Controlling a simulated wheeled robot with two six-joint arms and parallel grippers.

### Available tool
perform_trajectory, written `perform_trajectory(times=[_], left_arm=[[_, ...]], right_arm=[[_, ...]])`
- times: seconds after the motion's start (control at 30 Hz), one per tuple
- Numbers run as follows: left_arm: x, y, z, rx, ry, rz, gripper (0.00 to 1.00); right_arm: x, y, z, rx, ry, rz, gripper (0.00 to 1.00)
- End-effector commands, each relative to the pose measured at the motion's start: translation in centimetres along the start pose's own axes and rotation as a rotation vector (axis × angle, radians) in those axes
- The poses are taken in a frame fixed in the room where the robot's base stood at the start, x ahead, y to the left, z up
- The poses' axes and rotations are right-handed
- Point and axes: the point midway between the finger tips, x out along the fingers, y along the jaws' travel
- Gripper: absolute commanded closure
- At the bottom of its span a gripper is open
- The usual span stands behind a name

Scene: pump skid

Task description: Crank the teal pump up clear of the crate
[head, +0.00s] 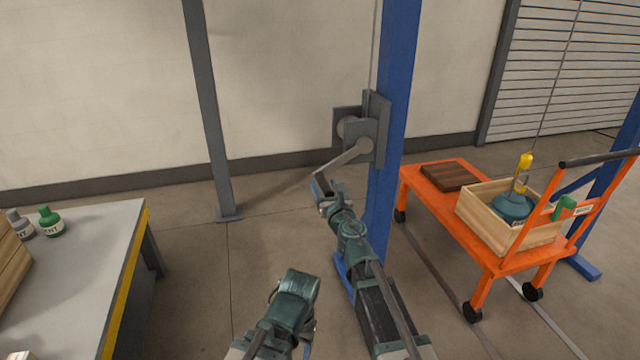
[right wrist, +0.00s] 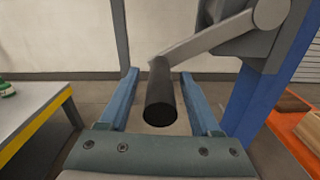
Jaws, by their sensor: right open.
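The teal pump (head: 513,207) sits low inside the open wooden crate (head: 483,213) on an orange cart. A yellow hook (head: 525,162) hangs on a thin line just above it and appears attached. The winch (head: 366,127) is on a blue post, with its grey crank arm (head: 345,158) slanting down to the left. My right gripper (head: 324,188) is at the crank's end. In the right wrist view, the black crank handle (right wrist: 160,95) lies between its open blue fingers, with gaps on both sides. Part of my left arm shows at the bottom; its gripper is not visible.
The orange cart (head: 440,203) also carries a dark brown board (head: 450,177) and a green item (head: 564,207). A grey workbench (head: 85,265) with bottles (head: 49,221) stands at the left. A grey post (head: 210,110) rises behind. Floor between bench and winch is clear.

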Motion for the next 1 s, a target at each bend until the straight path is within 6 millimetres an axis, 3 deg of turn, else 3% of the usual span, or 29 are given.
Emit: perform_trajectory(times=[0.37,0.7,1.0], left_arm=[[0.0,0.01,0.0,0.0,0.0,0.0,0.36],[0.0,0.0,0.0,0.0,0.0,0.0,0.36],[0.0,0.0,0.0,0.0,0.0,0.0,0.36]], right_arm=[[0.75,-0.17,0.02,0.0,0.0,0.001,0.37],[0.75,-0.16,0.01,0.0,0.0,0.001,0.99],[0.75,-0.17,0.02,0.0,0.0,0.0,1.0]])
